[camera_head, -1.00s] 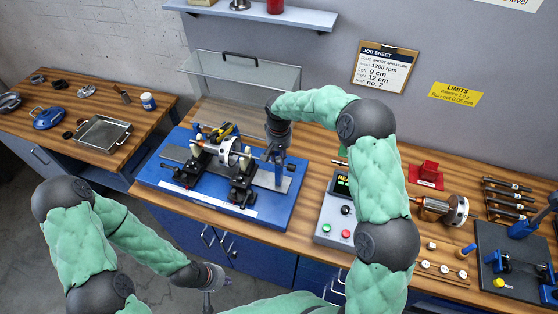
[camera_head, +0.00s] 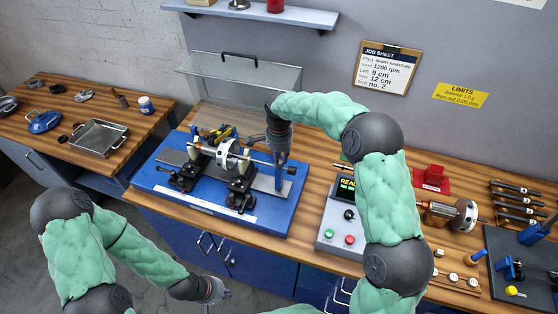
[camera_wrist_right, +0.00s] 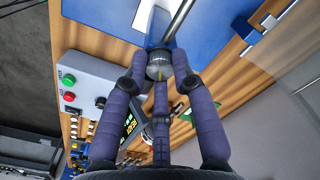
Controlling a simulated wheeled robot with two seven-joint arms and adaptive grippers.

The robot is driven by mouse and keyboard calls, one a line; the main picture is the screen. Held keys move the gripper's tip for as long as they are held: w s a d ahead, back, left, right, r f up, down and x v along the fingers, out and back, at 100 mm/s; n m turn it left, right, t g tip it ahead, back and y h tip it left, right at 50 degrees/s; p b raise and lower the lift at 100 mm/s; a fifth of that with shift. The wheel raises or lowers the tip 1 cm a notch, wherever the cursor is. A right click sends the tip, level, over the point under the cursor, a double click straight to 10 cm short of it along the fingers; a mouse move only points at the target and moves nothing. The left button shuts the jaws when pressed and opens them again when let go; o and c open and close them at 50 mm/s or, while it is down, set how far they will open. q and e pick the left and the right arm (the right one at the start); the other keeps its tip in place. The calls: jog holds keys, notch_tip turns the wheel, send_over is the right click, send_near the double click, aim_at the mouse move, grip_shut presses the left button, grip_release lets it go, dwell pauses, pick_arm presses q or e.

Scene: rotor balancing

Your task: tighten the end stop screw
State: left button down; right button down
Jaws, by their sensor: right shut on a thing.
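The balancing machine sits on a blue base (camera_head: 215,212) with the rotor (camera_head: 228,152) and its shaft across two black supports. At its right end my right gripper (camera_head: 278,160) points down over the end stop. The fingers hide part of the knob. My left gripper (camera_head: 216,294) is low at the front, empty-looking, its fingertips too small to read.
A control box (camera_head: 338,238) with lit display and green and red buttons stands right of the base. A clear guard (camera_head: 240,80) is raised behind the machine. Another rotor (camera_head: 450,214) and several tools lie further right. A metal tray (camera_head: 98,138) is on the left bench.

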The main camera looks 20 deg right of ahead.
jog(key=m+b, duration=0.1)
jog(key=m, duration=0.3)
jog(key=shift+m, duration=0.4)
dwell(0.4)
jog(key=c, duration=1)
grip_release()
notch_tip(320, 180, up, 12)
jog(key=shift+f, duration=0.1)
